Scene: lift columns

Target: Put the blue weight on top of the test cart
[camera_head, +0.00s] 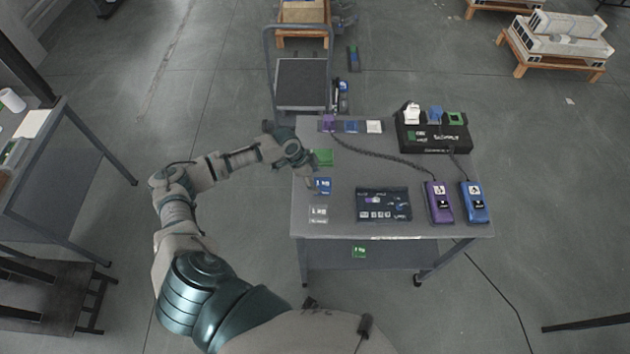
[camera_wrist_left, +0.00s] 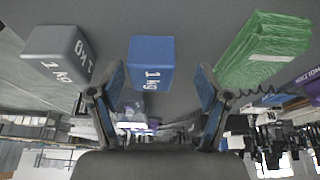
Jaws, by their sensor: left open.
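The blue weight (camera_head: 323,186), marked 1 kg, sits on the left side of the grey wheeled cart's top (camera_head: 340,170). In the left wrist view the blue weight (camera_wrist_left: 151,62) lies ahead of the fingers, centred between them and apart from the pads. My left gripper (camera_head: 309,178) is open and empty, just left of the blue weight; it also shows in the left wrist view (camera_wrist_left: 158,88). A grey weight (camera_wrist_left: 60,55) and a green block (camera_wrist_left: 262,50) lie on either side. My right gripper does not show.
The cart top also holds a black panel (camera_head: 383,204), purple (camera_head: 438,202) and blue (camera_head: 474,202) handheld devices with cables, and a black box (camera_head: 432,132). A platform trolley (camera_head: 302,84) stands behind. Another table (camera_head: 60,180) is at the left.

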